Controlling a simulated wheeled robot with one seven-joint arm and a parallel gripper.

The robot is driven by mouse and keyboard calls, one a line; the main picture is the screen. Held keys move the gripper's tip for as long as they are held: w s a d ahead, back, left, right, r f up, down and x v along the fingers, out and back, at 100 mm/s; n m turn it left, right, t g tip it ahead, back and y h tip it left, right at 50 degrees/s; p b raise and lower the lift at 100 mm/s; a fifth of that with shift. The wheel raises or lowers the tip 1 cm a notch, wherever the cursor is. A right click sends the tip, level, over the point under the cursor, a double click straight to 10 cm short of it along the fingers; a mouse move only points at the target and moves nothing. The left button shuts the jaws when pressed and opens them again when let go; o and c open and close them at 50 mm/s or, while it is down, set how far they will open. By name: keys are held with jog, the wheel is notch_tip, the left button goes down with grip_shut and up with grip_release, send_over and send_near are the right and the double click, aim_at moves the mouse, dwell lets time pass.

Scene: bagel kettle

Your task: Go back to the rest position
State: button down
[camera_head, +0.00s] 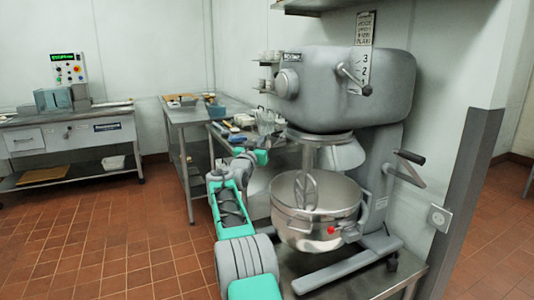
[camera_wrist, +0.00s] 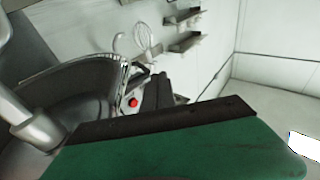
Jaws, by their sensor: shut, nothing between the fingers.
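My gripper (camera_head: 262,157) is at the end of my green and grey arm, left of the mixer's steel bowl (camera_head: 322,226) in the head view. It is small and partly hidden there. A broad green part with a black edge, which looks like my gripper (camera_wrist: 165,135), fills the bottom of the wrist view. It looks shut and holds nothing. The bowl (camera_wrist: 75,95) fills the left of the wrist view, with a red knob (camera_wrist: 133,102) on its side.
The big grey mixer (camera_head: 350,90) stands on a low steel base close to my arm's right. A steel table (camera_head: 190,115) with trays lies behind my arm. A machine bench (camera_head: 70,130) stands far left. The tiled floor (camera_head: 100,230) at left is clear. A wall post (camera_head: 465,200) stands right.

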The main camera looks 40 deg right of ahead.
jog(key=a+r+n+y+p, duration=0.15)
jog(key=a+y+p, duration=0.4)
jog(key=a, duration=1.25)
jog(key=s+a+f+n+y+p, duration=0.2)
jog(key=s+a+n+y+p, duration=0.45)
jog(key=a, duration=0.65)
jog(key=s+a+f+n+g+y+p, duration=0.1)
jog(key=s+a+f+g+p, duration=0.1)
jog(key=s+a, duration=0.4)
jog(key=s+a+f+n+g+y+p, duration=0.1)
jog(key=s+a, duration=0.6)
jog(key=s, duration=0.7)
jog(key=s+a+f+n+g+y+p, duration=0.2)
jog(key=s+a+f+g+y+p, duration=0.1)
jog(key=s, duration=0.7)
jog(key=a+f+p, duration=0.1)
jog(key=a+f, duration=0.1)
jog(key=a, duration=0.1)
jog(key=shift+s+a+f+g, duration=0.15)
jog(key=shift+s+a+g, duration=0.1)
jog(key=shift+a+g, duration=0.15)
